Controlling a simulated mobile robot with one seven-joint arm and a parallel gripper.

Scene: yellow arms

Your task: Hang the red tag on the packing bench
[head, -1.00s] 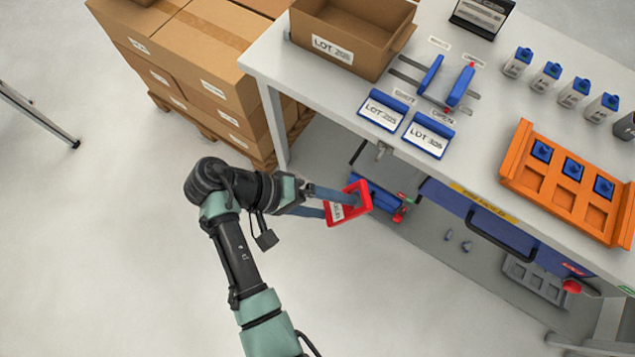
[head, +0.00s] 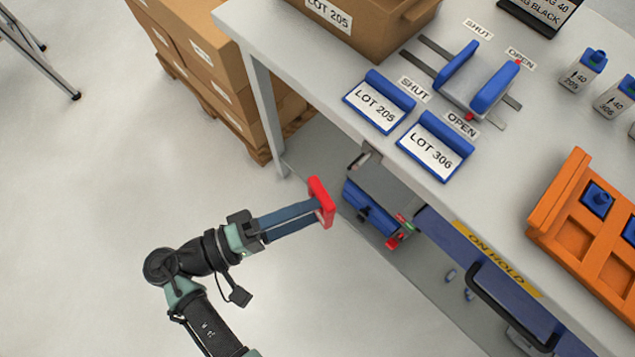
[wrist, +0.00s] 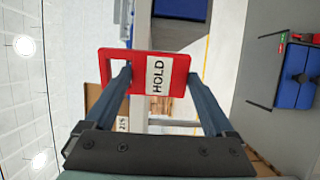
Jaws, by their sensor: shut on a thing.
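The red tag (head: 323,200) is a flat frame seen nearly edge-on in the head view. My gripper (head: 311,216) is shut on it and holds it in the air, left of the packing bench (head: 300,75) and apart from it. In the wrist view the red tag (wrist: 112,64) spans between my gripper's fingers (wrist: 158,82), with a white HOLD label facing the camera. A small grey metal bracket (head: 367,157) sits at the bench's near edge, right of and above the tag; its exact shape is unclear.
LOT 205 (head: 378,106) and LOT 306 (head: 432,148) plaques lie near the bench edge. A blue device (head: 372,210) and an ON HOLD drawer (head: 497,258) are below the top. Stacked cartons (head: 205,70) stand left of the bench. Floor around my arm is clear.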

